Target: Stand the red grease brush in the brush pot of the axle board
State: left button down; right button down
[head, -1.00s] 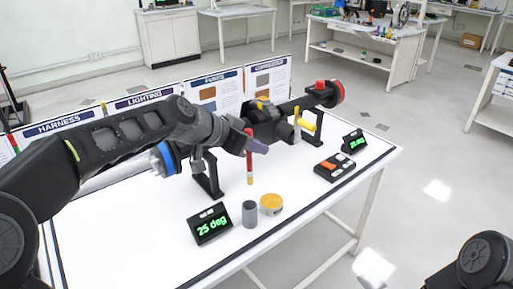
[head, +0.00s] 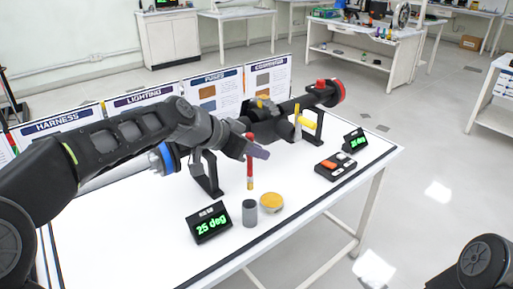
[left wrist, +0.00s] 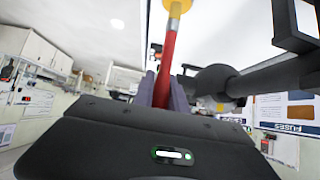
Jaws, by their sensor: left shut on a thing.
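My left gripper (head: 256,149) is shut on the red grease brush (head: 250,172) and holds it upright over the white table. The brush's yellowish lower end hangs above the surface, behind the grey brush pot (head: 249,213). The pot stands upright near the table's front edge. In the left wrist view the red handle (left wrist: 169,62) rises from between the fingers (left wrist: 162,90) to a yellow part at the top edge. My right gripper is out of view; only a piece of my right arm shows at the bottom right.
A yellow-topped round tin (head: 271,202) stands right beside the pot. A display reading "25 deg" (head: 209,222) stands to its left. The dark axle (head: 290,108) on stands lies behind. A dark tray with buttons (head: 335,167) and a second display (head: 354,140) are at the right.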

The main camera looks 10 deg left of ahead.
pick_arm(q)
notch_tip(320, 180, down, 10)
jog(key=b, duration=0.8)
jog(key=shift+r, duration=0.15)
jog(key=c, duration=1.3)
grip_release()
jog(key=shift+o, duration=0.2)
jog(key=v, duration=0.7)
jog(key=shift+s+a+r, duration=0.25)
